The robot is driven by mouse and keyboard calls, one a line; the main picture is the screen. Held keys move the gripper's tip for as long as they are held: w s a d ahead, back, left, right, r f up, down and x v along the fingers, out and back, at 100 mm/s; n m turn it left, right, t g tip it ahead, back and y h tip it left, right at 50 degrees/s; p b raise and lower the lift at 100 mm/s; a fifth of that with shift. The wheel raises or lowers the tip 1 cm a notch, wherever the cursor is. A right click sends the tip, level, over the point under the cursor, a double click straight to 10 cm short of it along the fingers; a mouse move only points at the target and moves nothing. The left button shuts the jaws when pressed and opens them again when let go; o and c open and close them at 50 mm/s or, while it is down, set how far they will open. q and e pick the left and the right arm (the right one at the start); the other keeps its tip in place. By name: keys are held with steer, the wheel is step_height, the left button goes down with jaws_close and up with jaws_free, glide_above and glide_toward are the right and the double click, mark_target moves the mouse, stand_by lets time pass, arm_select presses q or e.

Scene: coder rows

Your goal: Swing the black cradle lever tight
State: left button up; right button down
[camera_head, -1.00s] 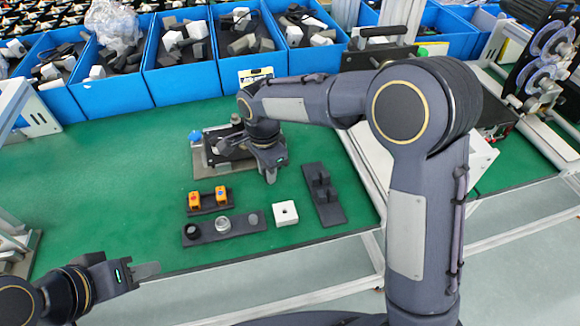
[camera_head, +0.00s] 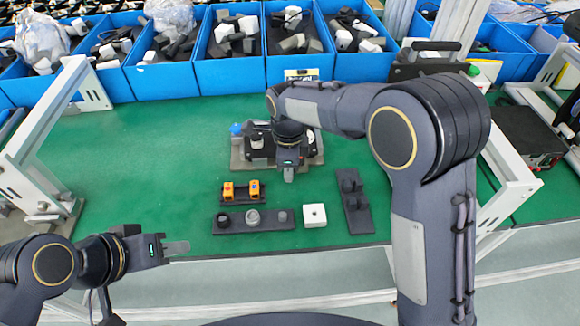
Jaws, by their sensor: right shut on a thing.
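The cradle fixture, a grey metal plate (camera_head: 238,163) with a black cradle (camera_head: 258,151) on top, sits on the green mat below the blue bins. A blue knob (camera_head: 236,129) shows at its left. My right gripper (camera_head: 288,173) points down at the front of the cradle and is shut on the black lever. The lever is mostly hidden behind the gripper and wrist, so its angle cannot be read. My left gripper (camera_head: 176,247) is off the mat's front edge at lower left, away from the fixture. Seen side-on, its opening cannot be told.
In front of the fixture stand a black holder with two orange parts (camera_head: 241,189), a dark tray with round parts (camera_head: 235,224), a white block (camera_head: 314,214) and a black stand (camera_head: 356,203). Blue bins (camera_head: 233,75) line the back. The mat's left side is clear.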

steer(key=c, duration=1.3)
jaws_free()
steer(key=shift+o, duration=0.2)
step_height(320, 180, up, 7)
steer(key=shift+r, duration=0.45)
